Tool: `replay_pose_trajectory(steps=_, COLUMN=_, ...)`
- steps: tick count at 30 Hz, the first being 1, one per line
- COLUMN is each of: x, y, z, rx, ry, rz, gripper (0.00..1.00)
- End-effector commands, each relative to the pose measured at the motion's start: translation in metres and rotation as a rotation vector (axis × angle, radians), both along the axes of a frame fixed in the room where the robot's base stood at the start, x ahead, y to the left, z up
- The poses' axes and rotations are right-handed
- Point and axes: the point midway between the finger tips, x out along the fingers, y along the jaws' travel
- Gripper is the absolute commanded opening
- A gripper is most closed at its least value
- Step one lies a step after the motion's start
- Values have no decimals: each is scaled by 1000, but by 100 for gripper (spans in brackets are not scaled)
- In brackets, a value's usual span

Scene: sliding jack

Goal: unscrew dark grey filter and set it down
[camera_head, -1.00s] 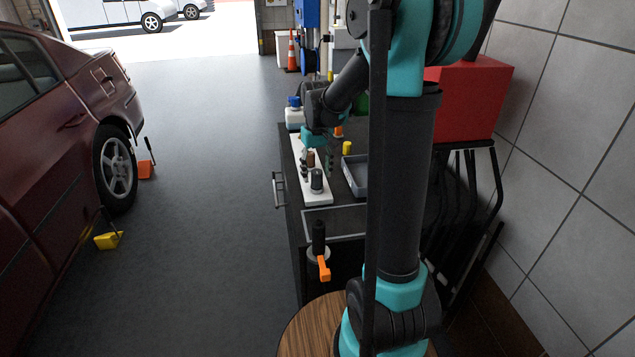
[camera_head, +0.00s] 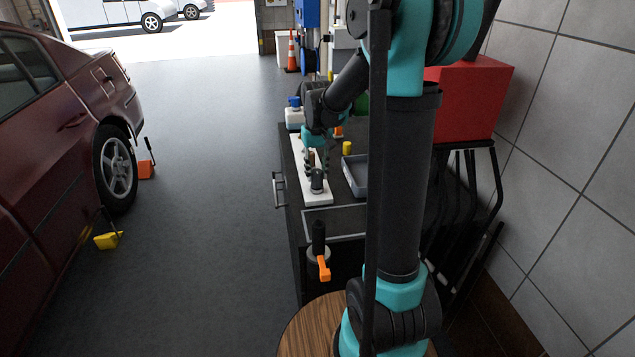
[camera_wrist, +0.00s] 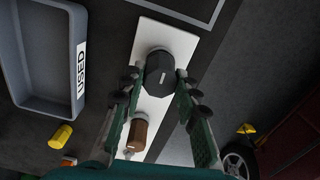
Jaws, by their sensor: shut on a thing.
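The dark grey filter (camera_wrist: 161,76) is a short, dark cylinder standing on the white board (camera_wrist: 178,38), nearer its front end. It also shows in the head view (camera_head: 317,184), upright on the board (camera_head: 324,199). My gripper (camera_wrist: 160,84) reaches down over it, with one green finger along each side. It is shut on the filter, which sits between the fingertips. In the head view my gripper (camera_head: 317,170) hides the filter's upper part. The filter's foot and its joint with the board are hard to make out.
A brown filter (camera_wrist: 139,131) stands on the board behind the grey one, between my fingers. A grey tray marked USED (camera_wrist: 22,85) lies beside the board on the dark bench. A small yellow cylinder (camera_wrist: 61,135) stands near the tray. An orange-handled tool (camera_head: 323,268) is at the bench's front.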

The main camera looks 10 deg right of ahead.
Motion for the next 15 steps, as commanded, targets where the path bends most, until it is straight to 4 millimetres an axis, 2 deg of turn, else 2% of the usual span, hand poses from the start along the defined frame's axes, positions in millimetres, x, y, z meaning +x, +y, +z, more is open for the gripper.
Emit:
replay_pose_trajectory(steps=7, x=0, y=0, z=0, rx=0, ry=0, rz=304, gripper=0)
replay_pose_trajectory(steps=15, x=0, y=0, z=0, rx=0, ry=0, rz=342, gripper=0)
